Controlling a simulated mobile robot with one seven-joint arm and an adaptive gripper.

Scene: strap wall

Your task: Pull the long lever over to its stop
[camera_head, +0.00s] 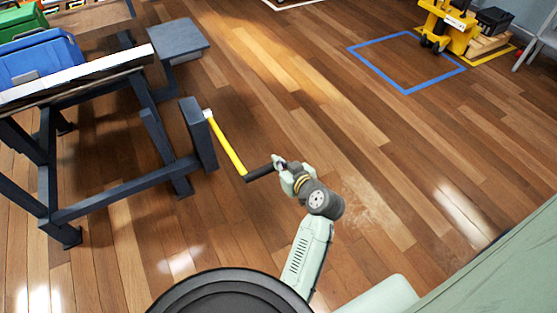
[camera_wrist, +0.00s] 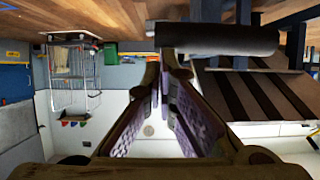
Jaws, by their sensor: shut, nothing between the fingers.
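The long lever is a yellow bar (camera_head: 228,146) with a black handle (camera_head: 260,172) at its end. It runs from a pale pivot on a dark upright plate (camera_head: 198,132) at the bench's right side, down and right in the head view. My gripper (camera_head: 278,163) is at the free end of the handle, with its fingers shut and empty. In the wrist view the dark handle (camera_wrist: 222,39) lies across the upper part, just beyond the fingertips (camera_wrist: 166,68). I cannot tell whether the fingertips touch it.
A dark-framed bench (camera_head: 110,70) with a blue bin (camera_head: 40,60) and a green bin (camera_head: 22,18) stands at left. A yellow wheeled machine (camera_head: 447,25) stands at upper right, near a blue floor outline (camera_head: 408,93). Wooden floor around the lever is open.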

